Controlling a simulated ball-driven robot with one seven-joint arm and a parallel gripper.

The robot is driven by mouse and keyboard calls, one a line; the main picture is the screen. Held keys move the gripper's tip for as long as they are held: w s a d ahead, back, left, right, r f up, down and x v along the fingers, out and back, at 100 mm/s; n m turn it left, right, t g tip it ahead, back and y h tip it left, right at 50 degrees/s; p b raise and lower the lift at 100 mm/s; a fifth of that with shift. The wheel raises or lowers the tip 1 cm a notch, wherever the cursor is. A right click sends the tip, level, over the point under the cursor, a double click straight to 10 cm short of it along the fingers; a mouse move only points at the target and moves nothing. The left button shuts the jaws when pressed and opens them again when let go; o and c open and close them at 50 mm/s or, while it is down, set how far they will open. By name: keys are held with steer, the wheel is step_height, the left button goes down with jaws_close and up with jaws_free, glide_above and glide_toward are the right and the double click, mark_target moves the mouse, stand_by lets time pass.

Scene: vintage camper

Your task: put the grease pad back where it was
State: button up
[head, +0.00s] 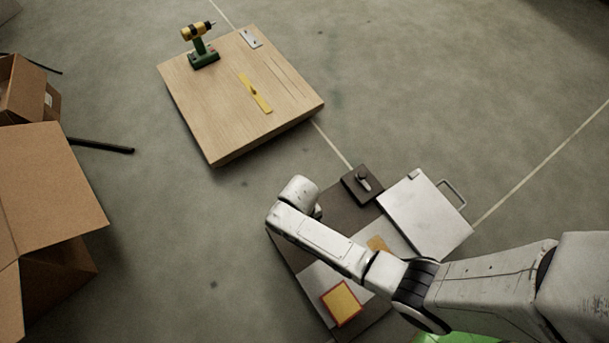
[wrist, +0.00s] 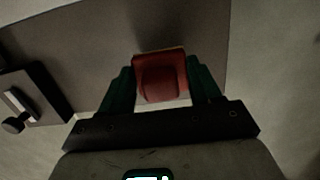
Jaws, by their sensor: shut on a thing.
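In the wrist view my gripper (wrist: 160,84) is shut on a red block-like thing (wrist: 160,76), held between its two dark green fingers. I take this to be the grease pad, though its full shape is hidden by the gripper. Behind it is a dark grey flat surface (wrist: 90,40); I cannot tell whether the red thing touches it. In the head view my arm reaches over the low grey-and-white bench (head: 335,208), and its end hides the gripper and the red thing.
A black box with a lever (head: 362,186) stands at the bench's back; it also shows in the wrist view (wrist: 30,97). A white case (head: 425,212), a yellow orange-edged square (head: 341,303) and an orange piece (head: 378,244) are near my arm. Cardboard boxes (head: 45,190) stand left.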

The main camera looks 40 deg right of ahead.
steer(key=shift+w+f+b, duration=0.2)
steer(key=shift+f+b, duration=0.6)
steer(key=shift+f, duration=0.85)
steer(key=shift+f, duration=0.15)
steer(key=o, duration=0.9)
steer(key=shift+o, duration=0.2)
step_height(320, 180, up, 12)
steer(key=w+p, duration=0.1)
steer(key=p, duration=0.6)
steer(key=s+d+r+n+t, duration=0.1)
steer(key=s+d+r, duration=0.3)
steer(key=r, duration=0.5)
steer(key=s+d+r+t, duration=0.1)
steer(key=s+d+r, duration=0.3)
steer(key=s+r, duration=0.4)
steer(key=shift+r+n, duration=0.4)
steer(key=shift+r, duration=0.4)
steer(key=shift+w, duration=0.1)
